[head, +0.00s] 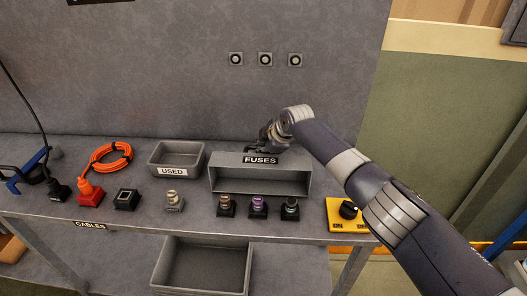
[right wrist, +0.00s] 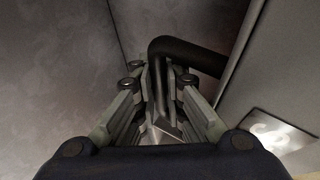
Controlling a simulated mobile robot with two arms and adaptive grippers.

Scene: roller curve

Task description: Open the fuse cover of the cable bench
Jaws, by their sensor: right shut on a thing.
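The grey fuse box (head: 217,184) stands on the cable bench (head: 120,185), with a "FUSES" label (head: 260,160) along its upper part. A dark recess shows below the label; I cannot tell how far the cover is open. My right gripper (head: 262,143) is at the top rear of the box. In the right wrist view its fingers (right wrist: 160,92) are shut on a dark bent bar handle (right wrist: 190,50). Where the handle joins the cover is hidden in the head view. My left gripper is not in view.
A grey "USED" tray (head: 161,160) stands left of the box. Several small sockets with fuses, such as the purple one (head: 258,203), line the front. A yellow switch box (head: 338,223) is under my right arm. An orange cable coil (head: 108,157) lies at left.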

